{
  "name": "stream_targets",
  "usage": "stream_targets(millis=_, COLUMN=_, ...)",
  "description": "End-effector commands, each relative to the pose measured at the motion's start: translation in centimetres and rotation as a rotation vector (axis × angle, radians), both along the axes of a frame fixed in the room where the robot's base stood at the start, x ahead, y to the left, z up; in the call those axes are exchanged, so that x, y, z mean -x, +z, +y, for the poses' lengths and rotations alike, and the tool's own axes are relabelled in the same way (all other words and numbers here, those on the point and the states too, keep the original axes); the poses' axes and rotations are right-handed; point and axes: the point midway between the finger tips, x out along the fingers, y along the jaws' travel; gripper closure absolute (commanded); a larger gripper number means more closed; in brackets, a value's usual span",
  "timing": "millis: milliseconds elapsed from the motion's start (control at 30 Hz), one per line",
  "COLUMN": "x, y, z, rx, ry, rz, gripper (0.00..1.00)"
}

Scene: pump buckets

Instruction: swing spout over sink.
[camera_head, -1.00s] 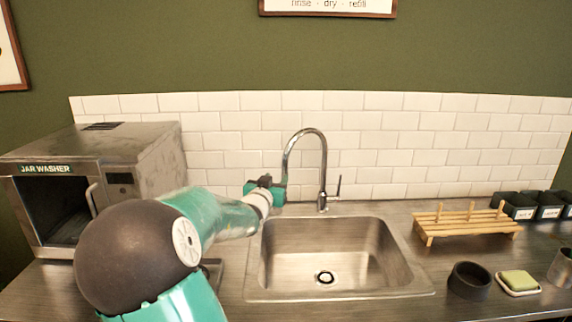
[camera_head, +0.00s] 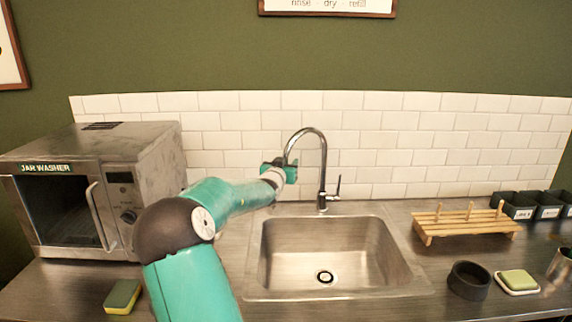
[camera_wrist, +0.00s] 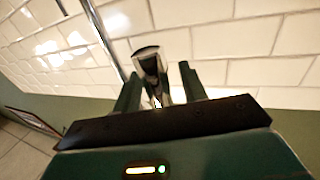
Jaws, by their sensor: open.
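The chrome tap spout (camera_head: 307,131) arches left from its post behind the sink (camera_head: 255,262). Its outlet end hangs near the sink's back-left corner and is partly hidden by my gripper (camera_head: 283,171). In the wrist view my gripper (camera_wrist: 161,88) is open. The spout's dark-tipped end (camera_wrist: 150,63) shows between the two green fingers, with a gap beside the right finger. I cannot tell whether a finger touches it. The tap's post (camera_wrist: 104,40) rises left of the fingers.
A jar washer (camera_head: 150,150) stands left, with a sponge (camera_head: 122,297) before it. A wooden rack (camera_head: 465,222), dark cup (camera_head: 469,280), soap dish (camera_head: 517,283) and black bins (camera_head: 515,206) stand right. White tiles (camera_head: 400,150) back the counter. The sink bowl is empty.

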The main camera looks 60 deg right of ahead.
Motion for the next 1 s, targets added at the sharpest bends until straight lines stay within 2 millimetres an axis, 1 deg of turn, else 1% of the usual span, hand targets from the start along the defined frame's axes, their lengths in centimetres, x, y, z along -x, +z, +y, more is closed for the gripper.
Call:
stream_targets(millis=100, x=0.0, y=0.0, z=0.0, rx=0.0, ry=0.0, rz=0.0, gripper=0.58)
stream_targets(millis=167, x=0.0, y=0.0, z=0.0, rx=0.0, ry=0.0, rz=0.0, gripper=0.7)
stream_targets(millis=300, x=0.0, y=0.0, z=0.1, rx=0.0, ry=0.0, rz=0.0, gripper=0.97)
stream_targets(millis=333, x=0.0, y=0.0, z=0.1, rx=0.0, ry=0.0, rz=0.0, gripper=1.0)
stream_targets(millis=733, x=0.4, y=0.0, z=0.2, rx=-0.001, ry=0.018, rz=-0.001, gripper=1.0)
stream_targets(millis=1000, x=1.8, y=0.1, z=0.8, rx=0.0, ry=0.093, rz=-0.001, gripper=1.0)
